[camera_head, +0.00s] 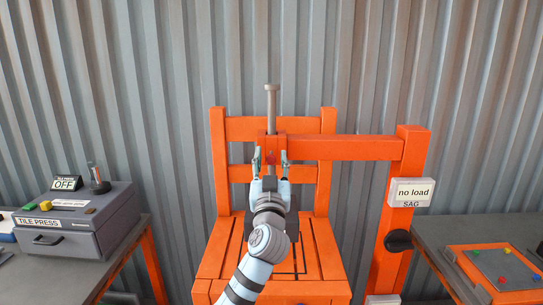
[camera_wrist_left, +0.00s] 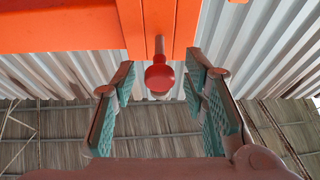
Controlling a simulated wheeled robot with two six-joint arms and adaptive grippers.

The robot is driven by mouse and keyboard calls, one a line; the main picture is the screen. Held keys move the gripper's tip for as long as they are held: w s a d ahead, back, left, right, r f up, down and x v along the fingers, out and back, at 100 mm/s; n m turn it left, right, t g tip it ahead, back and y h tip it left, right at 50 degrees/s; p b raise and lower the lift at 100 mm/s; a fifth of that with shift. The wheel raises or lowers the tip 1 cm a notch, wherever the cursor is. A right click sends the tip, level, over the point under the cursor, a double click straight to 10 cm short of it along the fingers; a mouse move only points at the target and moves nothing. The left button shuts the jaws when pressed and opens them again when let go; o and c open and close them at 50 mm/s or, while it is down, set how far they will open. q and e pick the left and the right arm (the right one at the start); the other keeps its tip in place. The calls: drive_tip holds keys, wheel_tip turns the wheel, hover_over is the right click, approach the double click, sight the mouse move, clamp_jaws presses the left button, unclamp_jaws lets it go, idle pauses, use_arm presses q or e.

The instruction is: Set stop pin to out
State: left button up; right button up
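The stop pin shows as a round red knob (camera_wrist_left: 159,77) on a short grey shaft that comes out of the orange frame. In the head view the knob (camera_head: 271,156) is small and sits at the front of the orange block below the upright grey rod (camera_head: 271,105). My left gripper (camera_head: 270,160) is open in front of it. In the wrist view the teal-padded fingers of my left gripper (camera_wrist_left: 160,85) stand on both sides of the knob, with gaps on each side. My right gripper is not in view.
The orange chair-like frame has a horizontal beam (camera_head: 345,148) running right to a post (camera_head: 400,230) with a "no load SAG" display (camera_head: 411,192) and a dark knob (camera_head: 398,240). A tile press (camera_head: 75,220) stands left; an orange-edged tray (camera_head: 455,262) lies right. Corrugated wall behind.

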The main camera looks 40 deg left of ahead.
use_arm(q)
drive_tip(key=shift+w+a+r, duration=0.1)
drive_tip(key=shift+w, duration=0.1)
drive_tip(key=shift+c, duration=0.6)
clamp_jaws()
drive_tip(key=shift+s+d+f+b, duration=0.2)
drive_tip(key=shift+s+d+b, duration=0.1)
drive_tip(key=shift+b, duration=0.15)
drive_tip(key=shift+o, duration=0.2)
unclamp_jaws()
drive_tip(key=shift+r, duration=0.1)
drive_tip(key=shift+o, duration=0.4)
drive_tip(key=shift+s+r, duration=0.1)
